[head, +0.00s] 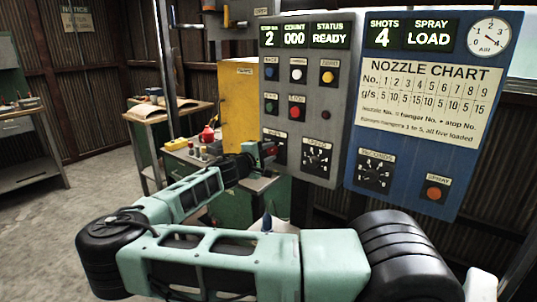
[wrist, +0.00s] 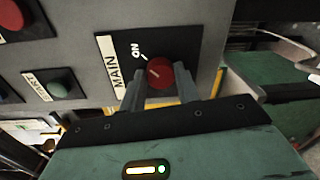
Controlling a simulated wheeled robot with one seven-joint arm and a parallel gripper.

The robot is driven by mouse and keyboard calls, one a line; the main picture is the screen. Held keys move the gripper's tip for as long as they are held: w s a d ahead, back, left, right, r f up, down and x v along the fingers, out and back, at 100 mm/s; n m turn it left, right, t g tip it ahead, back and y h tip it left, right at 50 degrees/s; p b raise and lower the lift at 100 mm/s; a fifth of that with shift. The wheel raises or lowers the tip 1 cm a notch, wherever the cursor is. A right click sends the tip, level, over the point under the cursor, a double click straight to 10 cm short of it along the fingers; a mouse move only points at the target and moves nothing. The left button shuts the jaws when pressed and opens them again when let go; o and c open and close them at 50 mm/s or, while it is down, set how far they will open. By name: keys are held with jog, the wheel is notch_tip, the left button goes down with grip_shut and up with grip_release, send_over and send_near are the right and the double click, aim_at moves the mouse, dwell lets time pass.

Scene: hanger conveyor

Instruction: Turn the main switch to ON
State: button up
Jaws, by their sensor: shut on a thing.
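The main switch is a round red knob (wrist: 159,72) on a black plate marked MAIN and ON in the wrist view. The ON mark is above and to the left of the knob. A pale line shows on the knob's face, but its exact direction is hard to tell. My gripper (wrist: 161,88) has one finger on each side of the knob and is shut on it. In the head view my gripper (head: 266,153) is at the lower left of the grey control panel (head: 337,100), and it mostly hides the knob there.
A green START button (wrist: 63,83) and a red button (wrist: 10,15) are left of the switch. In the head view a SPEED dial (head: 317,157) is just right. A blue spray panel (head: 418,150) stands further right. A yellow cabinet (head: 238,105) is behind.

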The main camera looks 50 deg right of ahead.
jog(key=shift+f, duration=0.1)
jog(key=o, duration=1)
jog(key=a+b, duration=0.1)
jog(key=a, duration=0.4)
jog(key=s+a+b, duration=0.1)
jog(key=a, duration=0.5)
jog(key=a+r+b, duration=0.1)
jog(key=a, duration=0.5)
jog(key=shift+s+a, duration=0.2)
